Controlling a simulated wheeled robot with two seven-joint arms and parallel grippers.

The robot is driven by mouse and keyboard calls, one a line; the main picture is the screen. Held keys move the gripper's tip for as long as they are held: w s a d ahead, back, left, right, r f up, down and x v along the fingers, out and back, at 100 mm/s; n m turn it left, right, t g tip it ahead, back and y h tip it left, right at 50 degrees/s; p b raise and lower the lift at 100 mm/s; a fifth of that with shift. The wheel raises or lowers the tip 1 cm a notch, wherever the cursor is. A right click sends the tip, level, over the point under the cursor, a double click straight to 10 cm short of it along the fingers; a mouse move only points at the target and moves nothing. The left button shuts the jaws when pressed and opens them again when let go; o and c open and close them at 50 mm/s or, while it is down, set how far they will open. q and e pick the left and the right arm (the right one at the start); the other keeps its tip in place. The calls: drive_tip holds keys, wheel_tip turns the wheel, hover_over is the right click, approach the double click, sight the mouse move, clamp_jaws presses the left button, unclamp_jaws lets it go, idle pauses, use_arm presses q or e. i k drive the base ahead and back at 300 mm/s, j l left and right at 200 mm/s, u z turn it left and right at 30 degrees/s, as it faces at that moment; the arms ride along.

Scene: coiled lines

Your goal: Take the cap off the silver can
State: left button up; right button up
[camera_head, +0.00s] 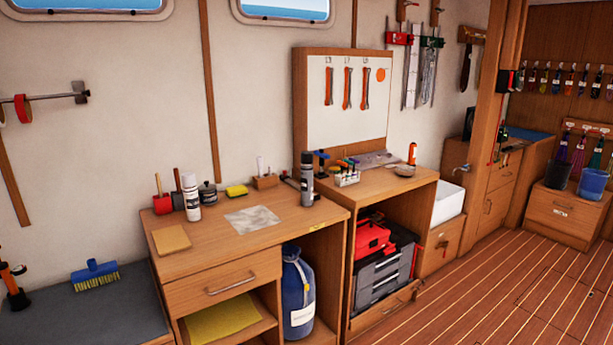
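A grey-silver can (307,180) stands upright on the wooden workbench, near the bench's right end. Its top is darker grey and looks like a cap (307,157); the two are small, so the seam between them is hard to make out. Neither of my grippers shows in the head view.
The bench front is clear.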

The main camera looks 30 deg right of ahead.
sight(306, 170)
drive_tip(key=i+l+u, duration=0.1)
drive_tip(key=l, duration=0.6)
drive_tip(key=i+l+u, duration=0.1)
drive_tip(key=l, duration=0.65)
drive_tip(key=i+l+u, duration=0.1)
drive_tip(key=l, duration=0.65)
drive_tip(key=i+l+u, duration=0.1)
drive_tip(key=l, duration=0.65)
drive_tip(key=i, duration=0.1)
